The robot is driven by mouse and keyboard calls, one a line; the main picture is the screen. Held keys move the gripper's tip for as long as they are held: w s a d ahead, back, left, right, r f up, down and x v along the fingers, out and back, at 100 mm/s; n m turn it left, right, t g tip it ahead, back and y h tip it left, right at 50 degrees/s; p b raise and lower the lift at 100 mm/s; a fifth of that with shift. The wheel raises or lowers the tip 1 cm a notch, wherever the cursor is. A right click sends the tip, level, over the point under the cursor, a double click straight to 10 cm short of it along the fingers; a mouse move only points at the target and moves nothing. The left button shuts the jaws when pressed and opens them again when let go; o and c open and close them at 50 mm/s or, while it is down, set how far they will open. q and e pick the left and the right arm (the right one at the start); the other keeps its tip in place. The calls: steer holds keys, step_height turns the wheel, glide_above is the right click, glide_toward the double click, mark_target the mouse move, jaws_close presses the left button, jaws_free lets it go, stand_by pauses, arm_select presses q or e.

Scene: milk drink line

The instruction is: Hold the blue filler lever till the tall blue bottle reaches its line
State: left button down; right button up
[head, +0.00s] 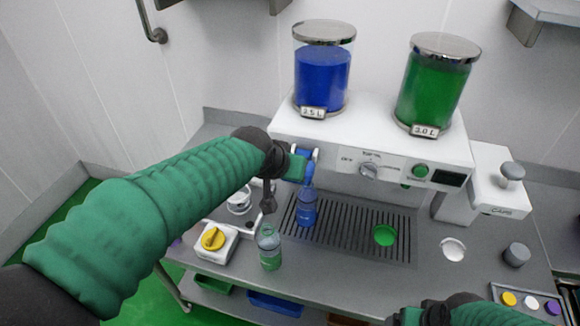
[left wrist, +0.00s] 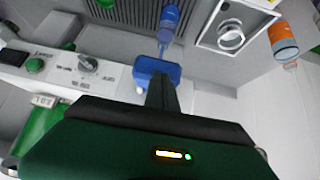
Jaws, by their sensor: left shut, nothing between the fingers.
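The blue filler lever (head: 301,160) is on the left of the white dispenser (head: 345,150). It also shows as a blue block in the left wrist view (left wrist: 157,69). My left gripper (head: 282,165) is shut and empty, its tip against or very close to the lever; exact contact is hard to tell. The tall blue bottle (head: 306,210) stands upright below the filler on the drip grate, with blue in it; it shows in the left wrist view (left wrist: 169,17). Its line and exact level are too small to read. My right gripper (head: 436,314) is partly cut off at the bottom edge.
A clear bottle with some green (head: 269,250) stands at the counter's front. A yellow-knobbed box (head: 213,240) is to its left. Blue (head: 322,75) and green (head: 434,92) tanks top the dispenser. A capping unit (head: 495,190) stands right. An orange-banded bottle (left wrist: 282,38) shows in the left wrist view.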

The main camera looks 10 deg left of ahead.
arm_select(q)
steer(key=b+v, duration=0.3)
steer(key=v, duration=0.8)
steer(key=shift+s+a+f, duration=0.25)
steer(key=shift+s+a, duration=0.05)
steer(key=shift+a, duration=0.05)
arm_select(e)
steer(key=shift+s+a+f, duration=0.3)
steer(key=shift+s+f, duration=0.1)
steer(key=shift+f, duration=0.2)
arm_select(q)
steer(key=shift+s+d, duration=0.1)
steer(key=shift+d, duration=0.1)
arm_select(e)
steer(key=shift+s+d, duration=0.1)
